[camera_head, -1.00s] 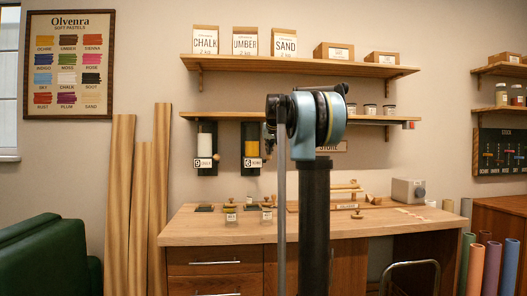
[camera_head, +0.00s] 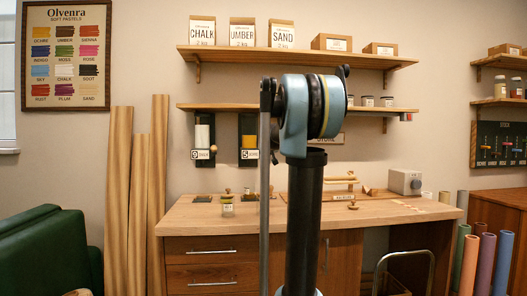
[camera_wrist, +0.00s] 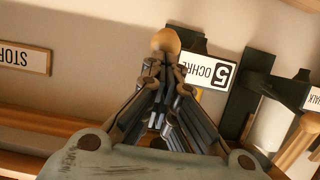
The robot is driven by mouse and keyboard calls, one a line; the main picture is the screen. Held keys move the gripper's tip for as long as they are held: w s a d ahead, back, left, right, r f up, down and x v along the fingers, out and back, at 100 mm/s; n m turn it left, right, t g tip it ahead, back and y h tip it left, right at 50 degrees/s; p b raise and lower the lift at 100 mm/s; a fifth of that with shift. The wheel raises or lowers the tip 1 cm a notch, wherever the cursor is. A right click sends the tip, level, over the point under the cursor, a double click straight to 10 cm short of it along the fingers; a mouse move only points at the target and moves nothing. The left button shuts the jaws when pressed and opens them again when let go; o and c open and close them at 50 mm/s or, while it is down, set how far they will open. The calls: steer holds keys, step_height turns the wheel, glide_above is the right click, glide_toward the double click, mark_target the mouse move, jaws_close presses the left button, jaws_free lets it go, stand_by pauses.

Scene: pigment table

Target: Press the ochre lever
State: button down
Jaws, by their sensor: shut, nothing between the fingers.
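The ochre dispenser (camera_head: 249,141) hangs under the lower shelf, with a dark body and yellow pigment in its window. Its card (camera_head: 247,155) reads 5; in the wrist view the card (camera_wrist: 208,73) is upside down and reads "5 OCHRE". A round wooden knob (camera_wrist: 166,41), beside that card, is the lever's end. My gripper (camera_wrist: 164,72) is shut and empty, its fingertips right at the knob; I cannot tell whether they touch. In the head view my arm hides the gripper and the knob.
The chalk dispenser (camera_head: 202,135) hangs left of the ochre one, its white cylinder (camera_wrist: 273,125) close by in the wrist view. A small jar (camera_head: 227,205) stands on the table (camera_head: 190,222) below. The lower shelf (camera_head: 225,107) runs above the dispensers.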

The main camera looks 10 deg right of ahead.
steer(key=shift+f, duration=1)
steer(key=r+v, duration=0.2)
steer(key=v, duration=1)
stand_by(1.9)
